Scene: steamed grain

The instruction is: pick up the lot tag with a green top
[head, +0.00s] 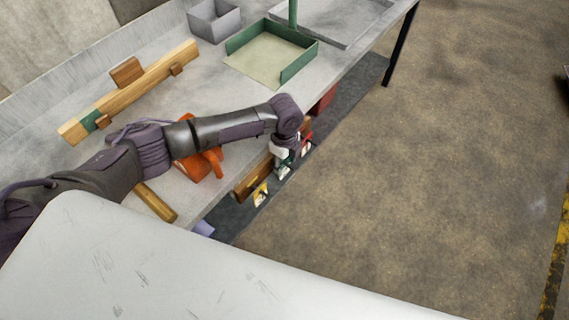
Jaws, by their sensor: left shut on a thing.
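My left gripper (282,155) reaches past the front edge of the grey bench, its jaws pointing down beside the wooden rail there. It is shut on a small tag (284,172) that shows white with a dark green upper part; this looks like the lot tag with a green top. The jaws and wrist hide part of it, and I cannot tell whether it still touches the rail. A yellow-and-white tag (260,195) hangs on the rail to the left. A red-and-white tag (307,143) shows to the right. My right gripper is not in view.
The wooden rail (252,181) runs along the bench's (226,96) front edge. An orange holder (209,163) stands under my left forearm. A green-walled tray (262,65), a grey bin (213,20) and a wooden beam (144,88) lie farther back. The floor at right is clear.

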